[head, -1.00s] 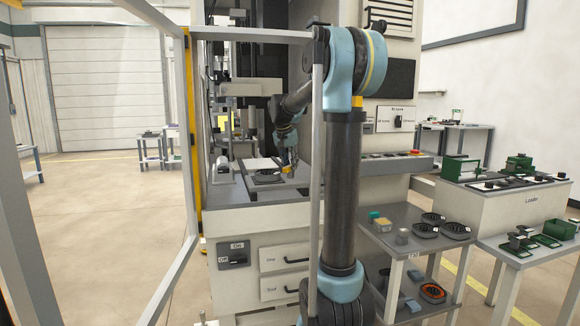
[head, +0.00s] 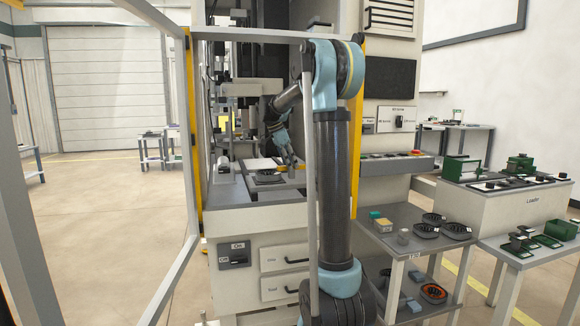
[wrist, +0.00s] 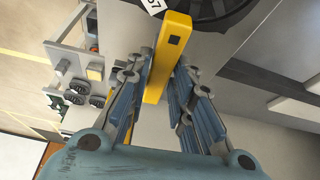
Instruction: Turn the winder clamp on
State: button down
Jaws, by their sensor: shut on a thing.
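My gripper (head: 291,160) is inside the machine, over the grey bed (head: 227,194). In the wrist view its fingers (wrist: 162,85) are shut on a yellow bar (wrist: 168,58), which has a small dark hole near its upper end. The bar lies close to a round black part (wrist: 212,22) with a white numbered tag; this part also shows on the bed in the head view (head: 268,178). I cannot tell for sure that the bar is the winder clamp's lever. A switch marked On and Off (head: 234,257) sits on the machine's front.
An open door frame (head: 186,262) stands at the left, its thin post near my arm. A side table (head: 392,243) with several black round parts and small boxes stands at the right. Beyond it is the bench marked Loader (head: 531,202). The floor at left is clear.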

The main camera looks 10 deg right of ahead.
jog(key=shift+w+a+m, duration=0.1)
jog(key=shift+m, duration=0.4)
jog(key=c, duration=1.5)
grip_release()
jog(key=v, duration=1.2)
jog(key=shift+w, duration=0.25)
